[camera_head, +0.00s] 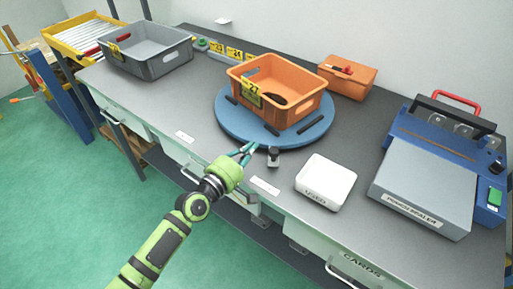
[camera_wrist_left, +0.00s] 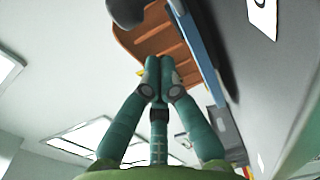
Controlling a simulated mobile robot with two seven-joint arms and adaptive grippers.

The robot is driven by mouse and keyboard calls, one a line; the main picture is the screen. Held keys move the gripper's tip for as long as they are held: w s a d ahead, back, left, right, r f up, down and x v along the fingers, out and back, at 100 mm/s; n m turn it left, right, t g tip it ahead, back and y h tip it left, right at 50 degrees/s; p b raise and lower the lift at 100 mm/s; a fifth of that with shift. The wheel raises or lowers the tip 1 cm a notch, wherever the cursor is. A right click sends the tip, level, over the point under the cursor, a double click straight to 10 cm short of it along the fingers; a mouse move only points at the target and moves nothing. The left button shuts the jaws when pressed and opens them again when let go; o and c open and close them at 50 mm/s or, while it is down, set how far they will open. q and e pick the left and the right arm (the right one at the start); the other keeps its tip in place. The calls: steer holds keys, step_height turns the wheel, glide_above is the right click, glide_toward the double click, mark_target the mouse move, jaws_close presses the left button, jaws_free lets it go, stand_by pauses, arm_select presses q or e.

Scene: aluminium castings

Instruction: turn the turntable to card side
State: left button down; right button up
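The blue round turntable (camera_head: 235,123) lies on the grey workbench, with short black bars on its top. An orange bin (camera_head: 290,111) with a yellow label reading 27 stands on it. A small black-topped post (camera_head: 273,155) stands at the turntable's front edge. My left gripper (camera_head: 254,146) is at the front-left rim, its teal fingers close together; contact with the rim cannot be told. In the left wrist view the fingertips (camera_wrist_left: 161,60) meet with nothing visible between them, near the orange bin (camera_wrist_left: 158,38) and the blue turntable edge (camera_wrist_left: 200,45). My right gripper is not in view.
A white box (camera_head: 325,182) sits right of the post. A blue machine with a grey lid (camera_head: 425,195) fills the bench's right end. A grey bin (camera_head: 150,50) stands back left, an orange case (camera_head: 346,80) behind the turntable. A front drawer reads CARDS (camera_head: 362,265).

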arm_select(q)
steer(key=shift+s+d+r, duration=0.1)
steer(key=shift+s+d, duration=0.4)
steer(key=shift+d, duration=0.4)
steer(key=shift+w, duration=0.1)
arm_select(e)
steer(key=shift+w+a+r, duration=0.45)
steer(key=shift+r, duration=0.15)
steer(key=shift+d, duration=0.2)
arm_select(q)
steer(key=shift+d+p, duration=0.4)
steer(key=d, duration=0.4)
steer(key=s+d+p, duration=0.1)
steer(key=shift+d, duration=0.4)
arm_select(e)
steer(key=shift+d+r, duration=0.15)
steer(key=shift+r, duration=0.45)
arm_select(q)
steer(key=shift+w+a, duration=0.1)
